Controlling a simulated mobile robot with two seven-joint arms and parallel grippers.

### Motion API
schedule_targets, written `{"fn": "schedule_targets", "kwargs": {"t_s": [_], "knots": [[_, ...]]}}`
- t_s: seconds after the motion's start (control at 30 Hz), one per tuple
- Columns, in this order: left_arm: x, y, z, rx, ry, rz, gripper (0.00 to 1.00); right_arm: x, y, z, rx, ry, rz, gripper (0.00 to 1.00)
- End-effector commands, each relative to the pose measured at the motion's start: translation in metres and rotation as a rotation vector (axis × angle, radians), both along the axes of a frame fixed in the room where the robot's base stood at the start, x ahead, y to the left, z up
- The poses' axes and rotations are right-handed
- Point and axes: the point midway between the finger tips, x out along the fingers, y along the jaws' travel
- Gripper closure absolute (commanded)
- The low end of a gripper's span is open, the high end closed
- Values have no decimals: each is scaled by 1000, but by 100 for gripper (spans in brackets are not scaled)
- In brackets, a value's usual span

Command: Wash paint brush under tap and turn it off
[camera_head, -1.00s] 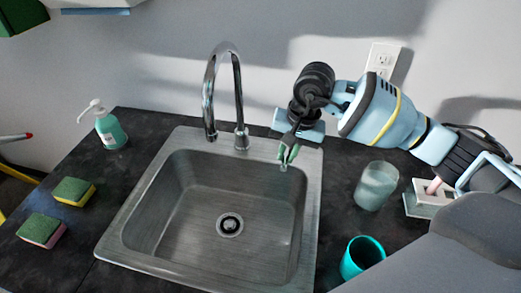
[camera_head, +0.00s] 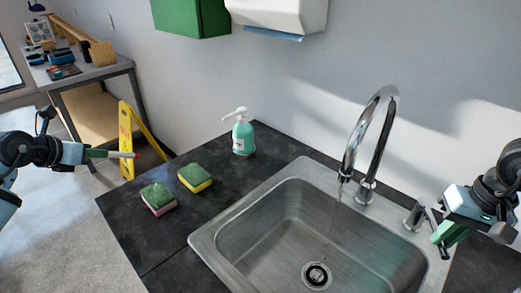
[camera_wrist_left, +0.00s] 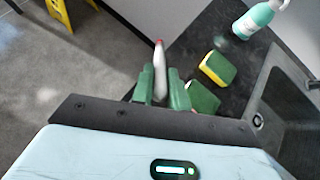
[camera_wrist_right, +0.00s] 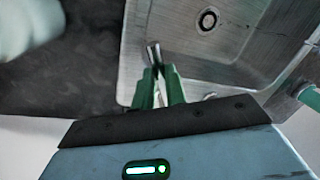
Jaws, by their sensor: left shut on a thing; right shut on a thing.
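My left gripper (camera_head: 88,153) is shut on a paint brush (camera_head: 120,155), off the left end of the counter. The brush has a pale body and a red tip pointing right; it also shows in the left wrist view (camera_wrist_left: 160,62). The chrome tap (camera_head: 368,135) arches over the steel sink (camera_head: 235,235). A faint streak hangs below its spout, perhaps water. My right gripper (camera_head: 440,232) is at the tap handle (camera_head: 415,214), right of the spout base. In the right wrist view its green fingers close on the metal handle (camera_wrist_right: 153,54).
A yellow floor sign (camera_head: 135,140) and a workbench (camera_head: 90,75) are at the left.

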Motion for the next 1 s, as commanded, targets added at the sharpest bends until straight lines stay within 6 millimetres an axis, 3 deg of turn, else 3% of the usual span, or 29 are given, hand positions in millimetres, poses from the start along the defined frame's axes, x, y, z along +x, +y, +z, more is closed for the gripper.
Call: {"fn": "schedule_targets", "kwargs": {"t_s": [0.43, 0.47, 0.6, 1.0], "knots": [[0, 0, -1, 0, 0, 0, 97, -1, -3, 2, -2, -6, 3, 100], [0, 0, -1, 0, 0, 0, 97, -1, -3, 2, -2, -6, 3, 83], [0, 0, -1, 0, 0, 0, 97, -1, -3, 1, -2, -4, 3, 65], [0, 0, -2, 0, 1, 0, 97, -1, -4, 8, -1, -4, 3, 65]]}}
